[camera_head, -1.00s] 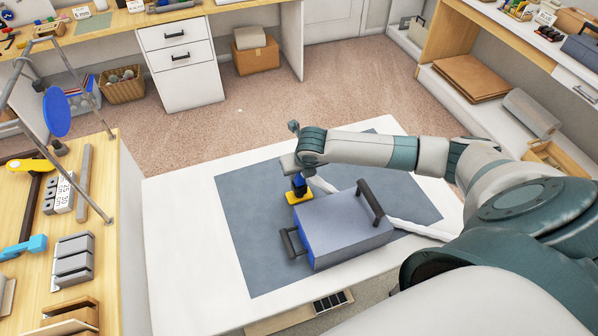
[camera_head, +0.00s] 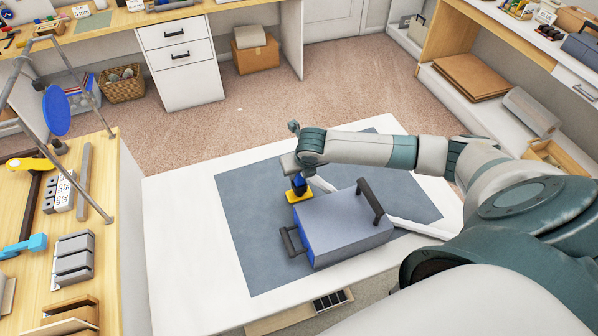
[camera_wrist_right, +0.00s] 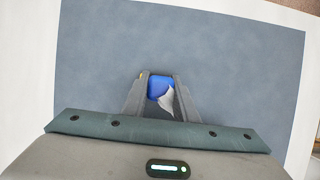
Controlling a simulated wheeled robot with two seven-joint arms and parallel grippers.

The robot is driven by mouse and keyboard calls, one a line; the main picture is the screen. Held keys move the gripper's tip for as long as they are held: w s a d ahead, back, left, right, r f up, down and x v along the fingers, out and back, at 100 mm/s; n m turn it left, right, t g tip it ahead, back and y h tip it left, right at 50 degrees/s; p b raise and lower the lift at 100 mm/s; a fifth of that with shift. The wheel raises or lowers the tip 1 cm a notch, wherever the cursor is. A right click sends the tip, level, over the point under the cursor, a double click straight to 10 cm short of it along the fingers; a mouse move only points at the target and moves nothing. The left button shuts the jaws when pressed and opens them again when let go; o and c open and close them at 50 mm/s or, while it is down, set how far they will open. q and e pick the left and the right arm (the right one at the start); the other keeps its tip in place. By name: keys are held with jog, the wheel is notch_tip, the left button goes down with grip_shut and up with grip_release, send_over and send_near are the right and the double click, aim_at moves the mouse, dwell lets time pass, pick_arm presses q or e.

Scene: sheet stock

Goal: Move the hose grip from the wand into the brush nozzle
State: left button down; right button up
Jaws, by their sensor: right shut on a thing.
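My right gripper (camera_head: 297,174) is shut on the blue hose grip (camera_head: 299,185), pointing down over the mat. In the right wrist view the blue grip (camera_wrist_right: 160,87) sits between the two fingers (camera_wrist_right: 159,80). The yellow brush nozzle (camera_head: 299,197) lies on the mat directly below the grip. The grip's lower end meets or nearly meets it; I cannot tell whether it is seated inside. A whitish hose (camera_head: 322,184) leads from the grip toward the box-shaped cleaner (camera_head: 345,232). I cannot make out a separate wand. My left gripper is not in view.
The grey-blue mat (camera_head: 245,225) lies on a white table (camera_head: 180,240). The cleaner with dark handles stands close to the right of the nozzle. The mat's left part is clear. A wooden bench (camera_head: 105,190) with tools stands at the left.

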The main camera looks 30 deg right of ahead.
dwell(0.7)
jog(key=o, duration=1.6)
jog(key=shift+r, duration=0.15)
jog(key=shift+v, duration=3.35)
jog(key=shift+s, duration=0.15)
